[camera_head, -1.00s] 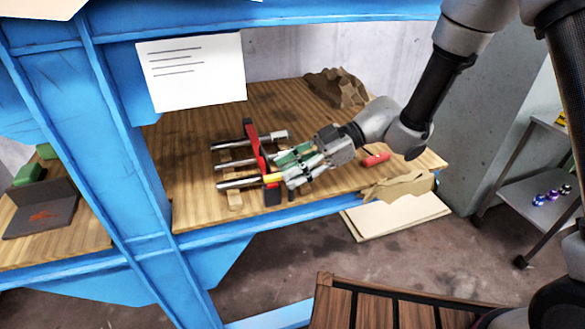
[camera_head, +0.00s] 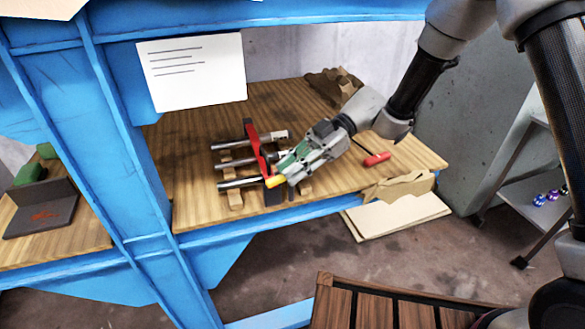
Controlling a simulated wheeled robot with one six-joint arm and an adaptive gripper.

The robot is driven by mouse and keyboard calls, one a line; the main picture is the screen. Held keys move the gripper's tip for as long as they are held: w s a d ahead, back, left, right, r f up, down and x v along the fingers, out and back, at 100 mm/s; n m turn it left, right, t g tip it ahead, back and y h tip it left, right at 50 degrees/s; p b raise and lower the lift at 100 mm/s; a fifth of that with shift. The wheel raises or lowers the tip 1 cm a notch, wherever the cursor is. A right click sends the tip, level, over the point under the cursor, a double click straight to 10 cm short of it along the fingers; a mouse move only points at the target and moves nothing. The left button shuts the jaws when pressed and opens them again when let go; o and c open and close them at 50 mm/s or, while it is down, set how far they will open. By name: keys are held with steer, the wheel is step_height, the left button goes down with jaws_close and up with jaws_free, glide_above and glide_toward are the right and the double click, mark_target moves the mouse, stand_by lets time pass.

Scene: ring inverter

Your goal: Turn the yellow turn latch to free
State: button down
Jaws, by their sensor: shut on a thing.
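The yellow turn latch (camera_head: 275,181) shows as a small yellow-orange piece at the front end of a red bar. My gripper (camera_head: 283,175) is at the latch, coming from the upper right, with its fingers shut on it. The fingers hide part of the latch, so its exact angle is hard to tell. The red bar (camera_head: 256,148) stands across several metal rods (camera_head: 240,184) that rest on wooden supports on the bench.
The wooden bench top (camera_head: 200,128) carries a red-handled tool (camera_head: 377,159) right of my gripper and crumpled brown cardboard (camera_head: 335,84) at the back. Flat cardboard (camera_head: 400,188) lies at the right front edge. A blue post (camera_head: 125,165) stands at left.

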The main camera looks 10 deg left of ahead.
steer(key=shift+a+n+g+h, duration=0.1)
steer(key=shift+n+g+h, duration=1.1)
steer(key=shift+n+h, duration=0.8)
steer(key=c, duration=1.4)
jaws_free()
steer(key=shift+c, duration=0.2)
